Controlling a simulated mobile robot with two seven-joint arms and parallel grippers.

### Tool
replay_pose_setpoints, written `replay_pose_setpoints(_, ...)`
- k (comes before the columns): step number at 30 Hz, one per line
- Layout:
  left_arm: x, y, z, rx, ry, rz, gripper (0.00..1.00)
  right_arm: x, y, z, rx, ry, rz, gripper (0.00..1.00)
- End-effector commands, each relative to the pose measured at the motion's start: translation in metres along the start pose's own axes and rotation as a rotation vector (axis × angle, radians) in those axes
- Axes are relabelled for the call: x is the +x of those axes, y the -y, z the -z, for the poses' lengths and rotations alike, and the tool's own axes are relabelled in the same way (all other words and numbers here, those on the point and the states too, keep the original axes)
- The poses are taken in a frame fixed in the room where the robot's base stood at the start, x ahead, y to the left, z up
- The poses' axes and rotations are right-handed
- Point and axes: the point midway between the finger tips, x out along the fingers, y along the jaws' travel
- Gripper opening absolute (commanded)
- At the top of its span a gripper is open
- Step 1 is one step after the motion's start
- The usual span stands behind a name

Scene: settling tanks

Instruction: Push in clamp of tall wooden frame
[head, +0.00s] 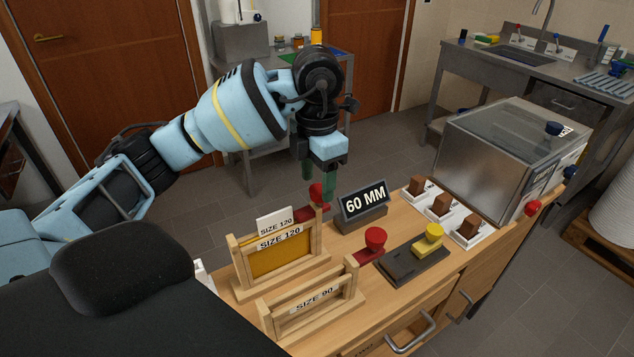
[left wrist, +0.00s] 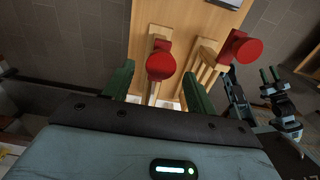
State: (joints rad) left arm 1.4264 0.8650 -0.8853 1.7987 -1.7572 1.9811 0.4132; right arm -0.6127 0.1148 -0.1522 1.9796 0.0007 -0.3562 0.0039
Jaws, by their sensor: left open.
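The tall wooden frame (head: 234,262), marked SIZE 120, stands on the wooden worktop with a yellow panel (head: 281,252) in it. Its red clamp has a round knob (head: 317,193) at the frame's far right end. My left gripper (head: 318,182) points down at this knob, with its green fingers open. In the left wrist view, the red knob (left wrist: 160,66) appears between the fingers, with gaps on both sides. I cannot tell the height gap. Fingers and knob partly hide the clamp. My right gripper (left wrist: 271,75) shows small in the left wrist view, its two green fingers apart.
A lower SIZE 90 frame (head: 315,299) stands nearer, with another red clamp knob (head: 375,238). A 60 MM sign (head: 364,204), a dark plate with a yellow knob (head: 428,238), brown blocks on white bases (head: 440,205) and a steel box (head: 500,150) stand to the right.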

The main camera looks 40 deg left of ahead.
Motion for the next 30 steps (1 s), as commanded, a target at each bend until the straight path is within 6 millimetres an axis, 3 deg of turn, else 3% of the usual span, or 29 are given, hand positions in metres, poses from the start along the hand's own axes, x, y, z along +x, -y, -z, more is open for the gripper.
replay_pose_setpoints(3, -0.024, 0.000, 0.000, 0.000, 0.006, -0.003, 0.56, -0.001, 0.000, 0.005, -0.001, -0.010, -0.001, 0.36)
replay_pose_setpoints(10, -0.056, 0.000, 0.000, 0.000, 0.004, -0.003, 0.56, -0.003, -0.002, 0.019, -0.005, -0.035, -0.004, 0.36)
replay_pose_setpoints(30, -0.062, 0.000, 0.001, 0.001, -0.002, 0.000, 0.56, -0.003, -0.004, 0.017, -0.015, -0.031, -0.005, 0.36)
